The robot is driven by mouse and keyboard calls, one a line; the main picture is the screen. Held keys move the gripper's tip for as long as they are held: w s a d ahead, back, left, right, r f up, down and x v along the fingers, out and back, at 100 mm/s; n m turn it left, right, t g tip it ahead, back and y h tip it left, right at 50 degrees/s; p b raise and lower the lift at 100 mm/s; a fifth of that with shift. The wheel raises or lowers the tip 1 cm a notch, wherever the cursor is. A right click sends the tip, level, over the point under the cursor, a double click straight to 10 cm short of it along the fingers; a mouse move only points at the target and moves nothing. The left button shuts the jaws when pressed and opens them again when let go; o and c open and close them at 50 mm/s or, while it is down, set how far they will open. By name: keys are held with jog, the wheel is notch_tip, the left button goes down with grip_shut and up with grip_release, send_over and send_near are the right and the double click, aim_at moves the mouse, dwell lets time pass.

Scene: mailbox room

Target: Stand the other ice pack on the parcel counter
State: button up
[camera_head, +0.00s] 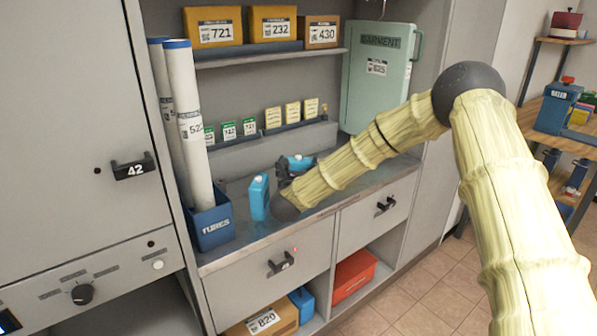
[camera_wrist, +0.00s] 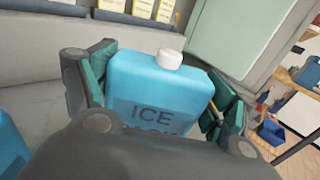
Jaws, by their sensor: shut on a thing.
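A blue ice pack with a white cap and the letters ICE (camera_wrist: 155,85) is between the fingers of my gripper (camera_wrist: 160,100), which is shut on it. In the head view my gripper (camera_head: 290,175) is over the counter, with the blue of this pack (camera_head: 297,163) showing beyond my arm. Whether its base touches the counter is hidden. Another blue ice pack (camera_head: 259,197) stands upright on the grey parcel counter (camera_head: 240,240), left of my gripper. Part of it shows at the left edge of the wrist view (camera_wrist: 10,148).
A blue TUBES bin (camera_head: 212,230) with tall white tubes stands at the counter's left end. A green GARMENT case (camera_head: 378,80) stands at the back right. Several small cards line a ledge (camera_head: 270,143) behind. Drawers (camera_head: 270,265) are below.

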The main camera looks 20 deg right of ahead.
jog(key=shift+d+f, duration=0.1)
jog(key=shift+f, duration=0.9)
jog(key=shift+f, duration=0.15)
jog(key=o, duration=1.1)
jog(key=b+v, duration=0.1)
jog(key=v, duration=1.1)
